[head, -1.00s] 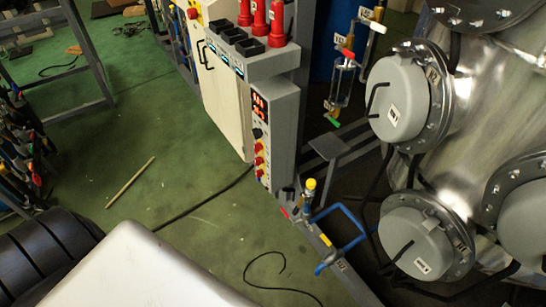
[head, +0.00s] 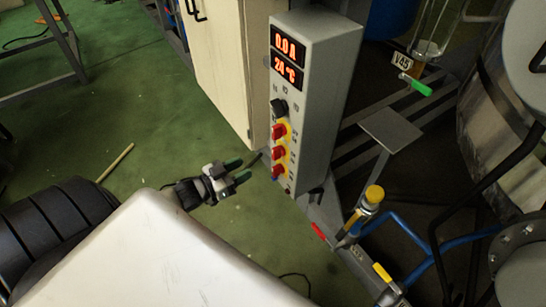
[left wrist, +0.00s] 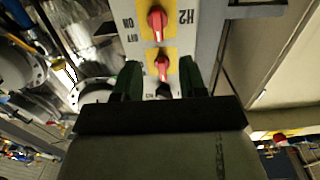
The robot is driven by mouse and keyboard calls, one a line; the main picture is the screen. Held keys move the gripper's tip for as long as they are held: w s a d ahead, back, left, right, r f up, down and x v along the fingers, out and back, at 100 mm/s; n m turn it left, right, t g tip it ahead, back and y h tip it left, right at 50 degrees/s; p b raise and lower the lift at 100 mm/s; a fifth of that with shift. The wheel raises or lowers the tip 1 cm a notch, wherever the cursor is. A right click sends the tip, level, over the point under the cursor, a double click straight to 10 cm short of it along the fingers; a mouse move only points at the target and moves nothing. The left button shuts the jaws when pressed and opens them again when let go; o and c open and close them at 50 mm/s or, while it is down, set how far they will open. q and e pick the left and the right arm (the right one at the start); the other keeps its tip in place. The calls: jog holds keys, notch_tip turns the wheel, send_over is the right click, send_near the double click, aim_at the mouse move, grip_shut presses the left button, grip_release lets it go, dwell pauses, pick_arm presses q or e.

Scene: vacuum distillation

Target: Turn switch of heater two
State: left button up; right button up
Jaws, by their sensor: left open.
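The lowest red switch (head: 278,170) is nearest my left gripper (head: 240,171), which is open and empty, left of the panel. In the left wrist view, a red switch (left wrist: 157,22) sits beside the printed H2 and ON/OFF marks, beyond the fingertips. Another red switch (left wrist: 162,65) shows between the open dark-green fingers (left wrist: 158,78). I cannot tell whether the fingers touch it. My right gripper is not in view.
The box's displays (head: 287,60) read 0.0 A and 24 °C. A pale cabinet (head: 220,65) stands behind its left side. A yellow-capped valve (head: 374,195) and blue pipes (head: 410,243) lie to the lower right. The green floor (head: 125,120) on the left is mostly clear.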

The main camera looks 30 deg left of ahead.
aim_at(273, 153)
pick_arm(q)
jog(key=x, duration=0.3)
jog(key=b+x, duration=0.1)
jog(key=x, duration=0.1)
jog(key=shift+w+d+r, duration=0.25)
jog(key=shift+w+d, duration=0.05)
jog(key=shift+w, duration=0.05)
jog(key=b+x, duration=0.1)
jog(key=x, duration=0.2)
jog(key=shift+w+d, duration=0.15)
jog(key=shift+w, duration=0.25)
jog(key=shift+w+d, duration=0.25)
jog(key=shift+w, duration=0.35)
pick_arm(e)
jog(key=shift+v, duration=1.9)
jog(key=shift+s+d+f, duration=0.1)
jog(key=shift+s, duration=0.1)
pick_arm(q)
grip_shut()
